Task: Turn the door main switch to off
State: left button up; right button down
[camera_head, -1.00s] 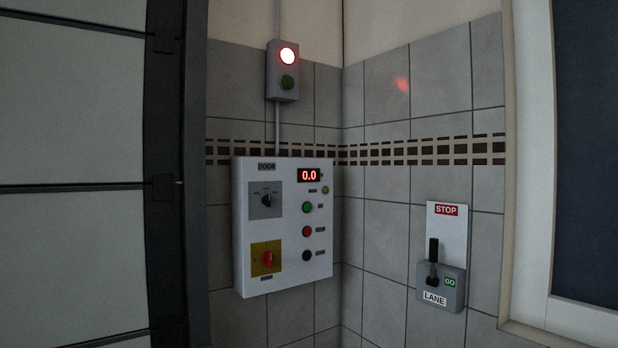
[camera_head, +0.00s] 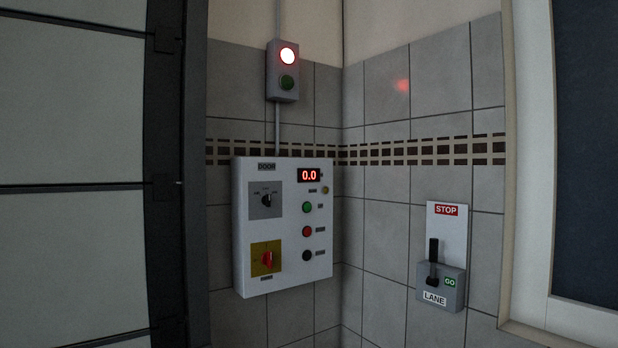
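The white door control box (camera_head: 283,273), labelled DOOR at its top, hangs on the tiled wall left of the corner. The red rotary main switch (camera_head: 268,260) sits on a yellow plate at the box's lower left. Its red handle looks close to upright with a slight tilt; the small labels around it are too blurred to read. Neither of my grippers shows in this view, and nothing touches the switch.
The box also has a black selector on a grey plate (camera_head: 265,200), a red 0.0 display (camera_head: 309,175) and several round buttons. A lamp box (camera_head: 283,70) above has its red light lit. A LANE lever unit (camera_head: 440,285) is on the right wall. A panelled door (camera_head: 70,120) stands left.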

aim_at(267, 258)
jog(key=i+z, duration=0.2)
jog(key=z, duration=0.15)
jog(key=i+j+z, duration=0.15)
jog(key=z, duration=0.2)
jog(key=i+j+z, duration=0.15)
jog(key=z, duration=0.2)
